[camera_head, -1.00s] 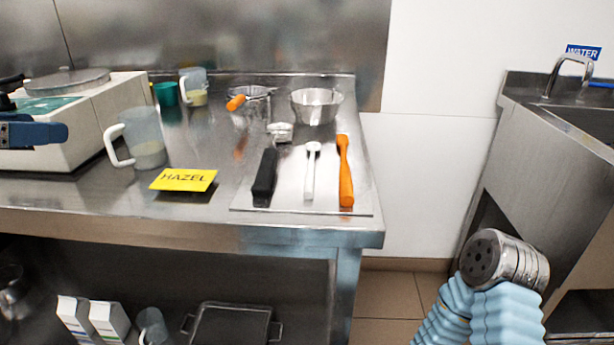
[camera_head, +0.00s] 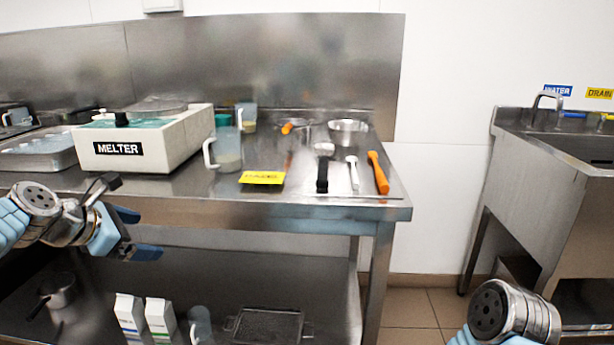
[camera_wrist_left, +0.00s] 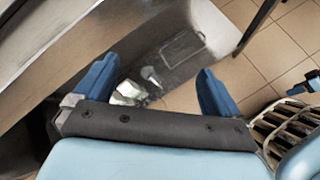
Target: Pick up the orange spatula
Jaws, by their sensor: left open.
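The orange spatula (camera_head: 378,172) lies on a pale mat at the right end of the steel table, rightmost of a row of tools. My left gripper (camera_head: 143,234) is open and empty in front of the table, left of and well away from the spatula. In the left wrist view its two blue fingers (camera_wrist_left: 155,90) are spread, with the lower shelf and floor beyond. The spatula does not show in that view.
A black-handled tool (camera_head: 322,172) and a white spoon (camera_head: 352,174) lie left of the spatula. A yellow card (camera_head: 262,177), a clear jug (camera_head: 226,150), a metal bowl (camera_head: 348,132) and the melter (camera_head: 140,148) stand on the table (camera_head: 300,212). A sink (camera_head: 545,190) is at right.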

